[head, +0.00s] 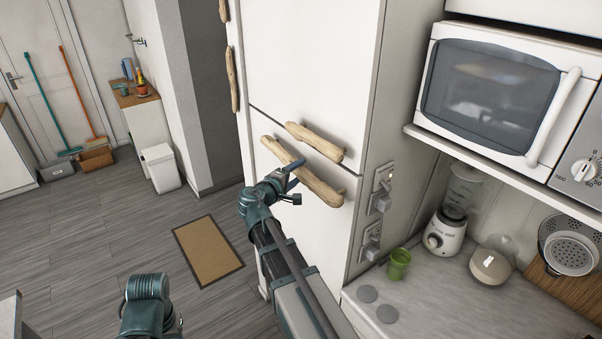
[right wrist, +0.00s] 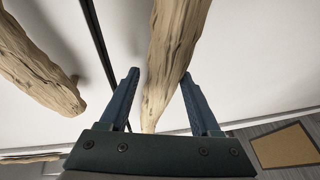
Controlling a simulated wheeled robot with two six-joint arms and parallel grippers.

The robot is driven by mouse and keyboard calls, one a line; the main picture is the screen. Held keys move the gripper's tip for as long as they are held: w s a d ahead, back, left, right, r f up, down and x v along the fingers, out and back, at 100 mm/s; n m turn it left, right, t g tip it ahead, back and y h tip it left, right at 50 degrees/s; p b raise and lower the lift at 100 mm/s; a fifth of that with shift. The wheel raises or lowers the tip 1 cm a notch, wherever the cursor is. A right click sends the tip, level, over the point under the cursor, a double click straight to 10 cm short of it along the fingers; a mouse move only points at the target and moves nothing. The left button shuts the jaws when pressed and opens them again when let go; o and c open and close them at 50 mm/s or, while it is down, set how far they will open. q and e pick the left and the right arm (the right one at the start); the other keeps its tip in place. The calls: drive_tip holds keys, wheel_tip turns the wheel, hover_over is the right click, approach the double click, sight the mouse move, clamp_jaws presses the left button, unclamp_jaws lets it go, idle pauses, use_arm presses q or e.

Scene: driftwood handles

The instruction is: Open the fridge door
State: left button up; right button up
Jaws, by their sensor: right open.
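The white fridge (head: 310,60) stands in the middle of the head view, its front doors closed, with a dark seam between upper and lower door. One driftwood handle (head: 316,141) lies just above the seam; a longer one (head: 315,185) slants just below it. My right gripper (head: 291,181) is open in front of the lower handle. In the right wrist view, that handle (right wrist: 172,55) runs between the open fingers (right wrist: 160,76), close to the right finger; contact is unclear. The other handle (right wrist: 40,65) is left of the seam. My left gripper is not visible.
A brown mat (head: 208,250) lies on open grey floor at left. A white bin (head: 161,168) stands further back.

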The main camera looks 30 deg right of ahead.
drive_tip(key=shift+x, duration=1.1)
drive_tip(key=shift+c, duration=0.3)
clamp_jaws()
